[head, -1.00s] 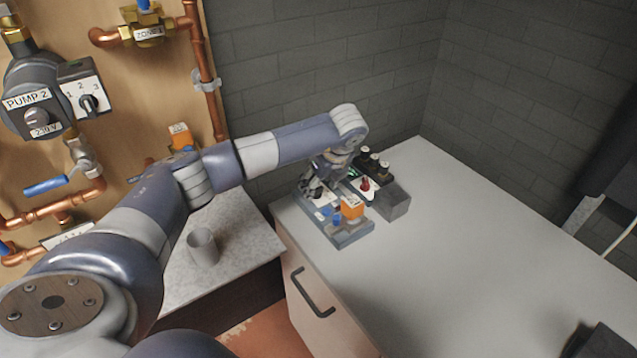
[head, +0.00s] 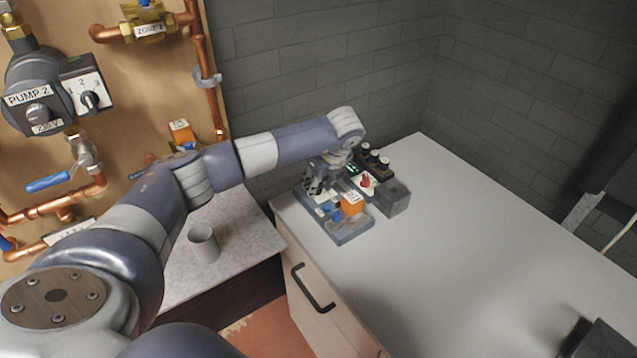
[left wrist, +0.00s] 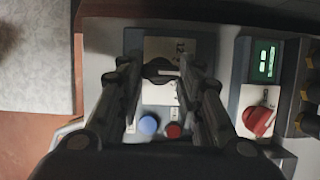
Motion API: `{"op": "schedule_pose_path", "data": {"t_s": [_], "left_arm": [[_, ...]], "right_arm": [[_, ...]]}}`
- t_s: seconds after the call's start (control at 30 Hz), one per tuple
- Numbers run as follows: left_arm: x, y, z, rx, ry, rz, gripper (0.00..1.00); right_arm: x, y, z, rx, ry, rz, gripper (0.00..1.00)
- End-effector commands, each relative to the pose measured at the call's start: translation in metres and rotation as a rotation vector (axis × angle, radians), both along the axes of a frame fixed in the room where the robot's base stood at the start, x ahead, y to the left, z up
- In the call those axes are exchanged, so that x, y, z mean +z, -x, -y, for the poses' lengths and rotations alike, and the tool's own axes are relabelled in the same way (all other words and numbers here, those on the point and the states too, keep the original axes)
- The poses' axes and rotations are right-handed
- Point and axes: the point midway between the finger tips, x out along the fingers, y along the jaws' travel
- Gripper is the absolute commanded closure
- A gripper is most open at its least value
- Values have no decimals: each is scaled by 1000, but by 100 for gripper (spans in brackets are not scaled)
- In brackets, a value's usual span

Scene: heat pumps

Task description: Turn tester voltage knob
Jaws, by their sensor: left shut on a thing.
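The tester (head: 345,232) is a grey unit on the white worktop, with an orange tagged part (head: 351,204) on its front. In the left wrist view its pale panel has a black knob (left wrist: 160,68) with a light pointer line, above a blue button (left wrist: 149,125) and a red button (left wrist: 173,130). My left gripper (left wrist: 161,70) reaches down from above with one finger on each side of the black knob, shut on it. In the head view the gripper (head: 322,180) and wrist hide most of the knob. My right gripper is not recognisable in view.
Right of the tester panel are a lit green display (left wrist: 265,60) and a red knob (left wrist: 259,121). A dark grey box (head: 394,198) and several black round parts stand close by. A grey cup (head: 203,244) is on the left counter. The worktop to the right is largely clear.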

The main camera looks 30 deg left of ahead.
Motion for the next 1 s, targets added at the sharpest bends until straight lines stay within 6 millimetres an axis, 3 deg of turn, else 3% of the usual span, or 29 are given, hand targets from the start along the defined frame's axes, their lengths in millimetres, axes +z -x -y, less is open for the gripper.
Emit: {"op": "schedule_pose_path", "data": {"t_s": [1.0], "left_arm": [[-2,5,-6,-691,0,3,91]], "right_arm": [[-74,-7,3,0,3,11,100]]}}
